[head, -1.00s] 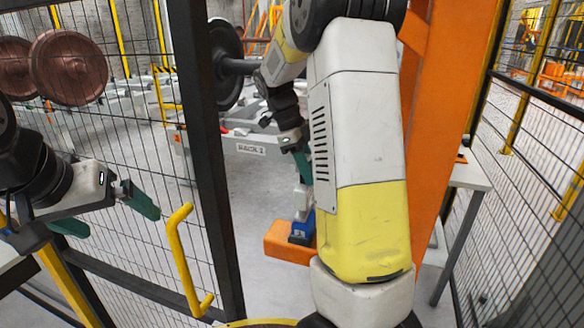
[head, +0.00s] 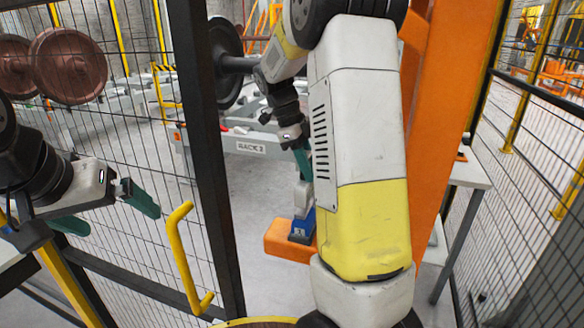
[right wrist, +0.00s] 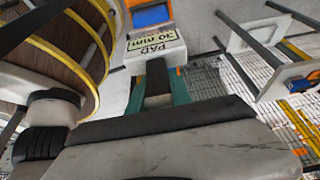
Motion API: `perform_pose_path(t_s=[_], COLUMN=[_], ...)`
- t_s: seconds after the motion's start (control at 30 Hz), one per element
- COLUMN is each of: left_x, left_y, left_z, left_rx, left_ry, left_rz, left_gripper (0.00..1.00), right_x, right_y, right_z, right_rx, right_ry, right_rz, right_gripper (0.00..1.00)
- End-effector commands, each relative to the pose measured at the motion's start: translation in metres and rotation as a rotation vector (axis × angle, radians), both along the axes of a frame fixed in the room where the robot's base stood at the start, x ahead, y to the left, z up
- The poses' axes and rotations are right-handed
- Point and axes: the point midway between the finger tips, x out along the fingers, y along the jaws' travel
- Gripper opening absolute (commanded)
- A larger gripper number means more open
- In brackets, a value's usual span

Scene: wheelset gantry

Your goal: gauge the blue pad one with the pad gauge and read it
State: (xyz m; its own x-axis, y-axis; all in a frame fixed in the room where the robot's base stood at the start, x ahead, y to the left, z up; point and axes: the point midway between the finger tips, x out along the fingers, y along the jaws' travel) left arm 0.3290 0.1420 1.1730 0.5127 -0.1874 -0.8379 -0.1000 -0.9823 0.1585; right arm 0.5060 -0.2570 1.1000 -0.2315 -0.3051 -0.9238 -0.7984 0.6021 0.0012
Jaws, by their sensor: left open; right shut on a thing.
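The blue pad one (head: 301,226) sits on an orange arm behind the fence post, and its blue face shows at the top of the right wrist view (right wrist: 151,16). The pad gauge (head: 304,198) is a pale grey block, labelled "PAD 30 mm" in the right wrist view (right wrist: 155,50). My right gripper (head: 305,166) is shut on the gauge with its green fingers. The gauge is right at the top of the pad; I cannot tell whether it touches or fits around it. My left gripper (head: 106,212) is open and empty at the left.
A yellow handle (head: 181,262) and a dark fence post (head: 205,150) stand between my two grippers. An orange column (head: 440,140) rises on the right, beside a pale table (head: 468,178). A rack labelled "RACK 2" (head: 250,148) and brown wheels (head: 70,66) are behind.

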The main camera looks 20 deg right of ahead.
Motion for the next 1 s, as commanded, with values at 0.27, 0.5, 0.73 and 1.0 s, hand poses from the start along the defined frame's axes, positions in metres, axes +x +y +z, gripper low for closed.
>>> perform_pose_path(t_s=[0.27,0.5,0.73,1.0], left_x=[0.000,0.000,0.000,0.000], left_y=[0.000,0.000,0.000,0.000], left_z=[0.000,0.000,0.000,0.000], left_rx=[0.000,0.000,0.000,0.000], left_ry=[0.000,0.000,0.000,0.000], left_rz=[0.000,0.000,0.000,0.000], left_gripper=[1.00,1.00,1.00,1.00], right_x=[0.001,0.001,0.001,0.001], right_y=[0.000,0.000,0.000,0.000], right_z=[0.018,0.032,0.046,0.062], right_rx=[0.000,0.001,0.000,0.000], right_ry=[-0.003,-0.004,-0.004,-0.003], right_rz=[0.001,0.001,0.000,0.001], right_gripper=[0.00,0.00,0.00,0.00])
